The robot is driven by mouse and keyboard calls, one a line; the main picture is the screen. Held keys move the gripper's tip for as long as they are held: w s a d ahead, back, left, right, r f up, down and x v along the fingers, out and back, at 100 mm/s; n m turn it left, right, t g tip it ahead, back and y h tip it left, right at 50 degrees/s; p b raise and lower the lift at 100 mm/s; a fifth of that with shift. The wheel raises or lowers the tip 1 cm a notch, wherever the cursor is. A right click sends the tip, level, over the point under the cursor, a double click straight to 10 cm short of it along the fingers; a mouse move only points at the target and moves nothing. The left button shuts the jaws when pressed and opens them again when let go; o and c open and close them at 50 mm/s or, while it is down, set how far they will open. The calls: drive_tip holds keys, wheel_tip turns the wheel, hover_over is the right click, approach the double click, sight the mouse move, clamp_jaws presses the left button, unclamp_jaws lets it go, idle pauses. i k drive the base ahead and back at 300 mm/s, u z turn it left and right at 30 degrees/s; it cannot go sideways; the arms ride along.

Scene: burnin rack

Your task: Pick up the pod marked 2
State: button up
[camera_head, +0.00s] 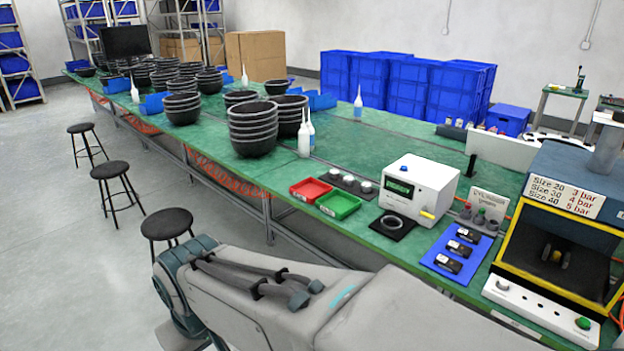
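The far block (468,235), the middle block (459,248) and the near block (447,264) are apart from each other. Their markings are too small to read, so I cannot tell which is marked 2. My arm crosses the bottom of the view, left of and nearer than the mat. My gripper is out of view.
A white box with a green display (420,188) stands behind the mat. A yellow-and-black press-like machine (562,235) and its white control panel (541,311) stand to the right. Red (311,190) and green (338,205) trays and a dark strip with white-topped parts (349,183) lie left.

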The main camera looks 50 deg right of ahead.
sight(333, 174)
drive_tip(key=k, duration=0.9)
drive_tip(key=z, duration=0.75)
drive_tip(key=i, duration=0.6)
drive_tip(key=z, duration=0.85)
drive_tip(key=i, duration=1)
drive_tip(key=u, duration=0.1)
